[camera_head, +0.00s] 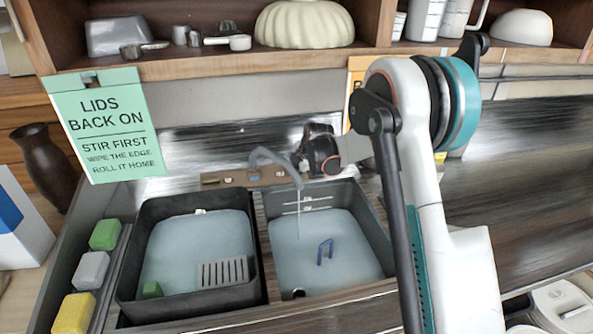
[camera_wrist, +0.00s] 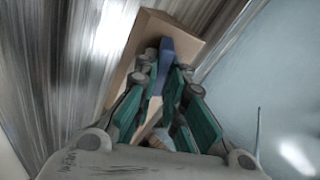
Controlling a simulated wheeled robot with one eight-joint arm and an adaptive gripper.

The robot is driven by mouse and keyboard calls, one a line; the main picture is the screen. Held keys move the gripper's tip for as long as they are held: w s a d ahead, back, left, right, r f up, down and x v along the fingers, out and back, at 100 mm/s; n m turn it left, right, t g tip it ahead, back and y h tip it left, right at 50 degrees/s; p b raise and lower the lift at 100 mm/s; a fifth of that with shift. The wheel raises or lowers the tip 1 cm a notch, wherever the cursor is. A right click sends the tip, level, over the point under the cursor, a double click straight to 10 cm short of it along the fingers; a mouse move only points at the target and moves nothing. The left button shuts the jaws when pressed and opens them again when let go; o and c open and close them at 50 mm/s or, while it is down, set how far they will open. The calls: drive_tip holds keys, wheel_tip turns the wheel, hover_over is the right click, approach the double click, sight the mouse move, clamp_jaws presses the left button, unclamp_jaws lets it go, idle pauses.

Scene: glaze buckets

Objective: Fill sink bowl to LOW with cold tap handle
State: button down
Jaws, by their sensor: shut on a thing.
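The grey tap spout (camera_head: 272,158) arches over the right sink bowl (camera_head: 377,232). A thin pale line, like a water stream, drops from its tip into the bowl. Pale water (camera_head: 300,262) covers the bowl's floor. Pale level marks (camera_head: 308,203) show on its back wall, above the water's back edge; their lettering is too small to read. My gripper (camera_head: 309,160) is behind the bowl, right of the spout. In the wrist view, my gripper (camera_wrist: 163,88) is shut on the blue cold tap handle (camera_wrist: 167,48), which stands on a tan wooden block (camera_wrist: 190,36).
A dark tub (camera_head: 133,247) with pale water, a grey slotted piece and a green block stands left. Sponges (camera_head: 91,270) line the left edge. A green sign (camera_head: 107,125) hangs from the shelf (camera_head: 210,65) above.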

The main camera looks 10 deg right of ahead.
drive_tip(key=shift+m, duration=1.3)
drive_tip(key=c, duration=1.7)
unclamp_jaws()
drive_tip(key=shift+o, duration=0.2)
drive_tip(key=shift+r, duration=0.1)
wheel_tip(320, 180, up, 10)
